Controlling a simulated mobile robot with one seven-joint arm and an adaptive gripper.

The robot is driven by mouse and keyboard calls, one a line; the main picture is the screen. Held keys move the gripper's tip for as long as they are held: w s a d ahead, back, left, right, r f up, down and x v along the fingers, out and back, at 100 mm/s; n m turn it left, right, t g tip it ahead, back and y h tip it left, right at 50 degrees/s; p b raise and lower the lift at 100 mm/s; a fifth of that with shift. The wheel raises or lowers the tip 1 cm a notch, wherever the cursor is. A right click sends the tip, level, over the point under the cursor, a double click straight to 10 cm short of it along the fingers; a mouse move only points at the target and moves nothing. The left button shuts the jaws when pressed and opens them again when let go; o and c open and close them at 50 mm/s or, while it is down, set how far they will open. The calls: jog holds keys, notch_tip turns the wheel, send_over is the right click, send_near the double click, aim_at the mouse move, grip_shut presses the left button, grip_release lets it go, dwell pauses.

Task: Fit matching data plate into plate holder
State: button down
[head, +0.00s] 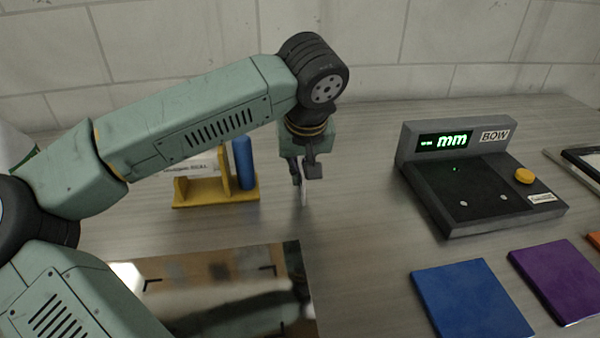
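My gripper (303,180) points down above the grey table, just right of the yellow stand. A thin pale sliver shows just below its fingers; I cannot tell whether it is a plate seen edge-on or part of the fingers. A shiny metal panel (220,285) with black corner marks lies at the front left, partly behind my arm. A blue flat plate (470,299) and a purple flat plate (560,280) lie at the front right. I cannot tell which thing is the plate holder or the matching data plate.
A yellow stand (215,194) with a white label and a blue cylinder (242,163) stands behind the panel. A dark device (478,195) with a green display and a yellow button stands at right. An orange piece (595,240) shows at the right edge. The middle table is clear.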

jog(key=shift+r, duration=0.1)
jog(key=shift+f, duration=0.25)
jog(key=c, duration=1.8)
grip_release()
jog(key=shift+r, duration=0.15)
